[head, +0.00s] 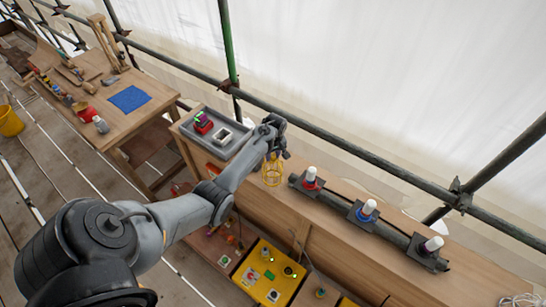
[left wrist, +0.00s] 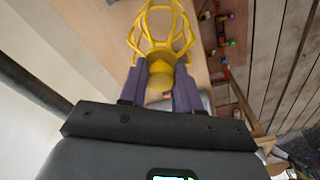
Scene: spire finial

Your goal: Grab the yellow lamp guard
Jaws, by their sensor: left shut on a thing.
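The yellow lamp guard (head: 272,171) is a wire cage with a solid collar. In the head view it hangs upright below my left gripper (head: 279,152), near the front edge of the long wooden bench. In the left wrist view the two purple fingers of my left gripper (left wrist: 160,88) are closed on the collar of the lamp guard (left wrist: 160,30). The cage points away from the fingers. I cannot tell whether its lower end touches the bench. My right gripper is not in view.
A grey tray (head: 238,140) with small parts is left of the gripper. Several lamps with white tops stand on a dark rail (head: 340,207) to the right. Scaffold poles (head: 330,136) run behind the bench. A yellow-topped lower shelf (head: 246,272) with small items is in front.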

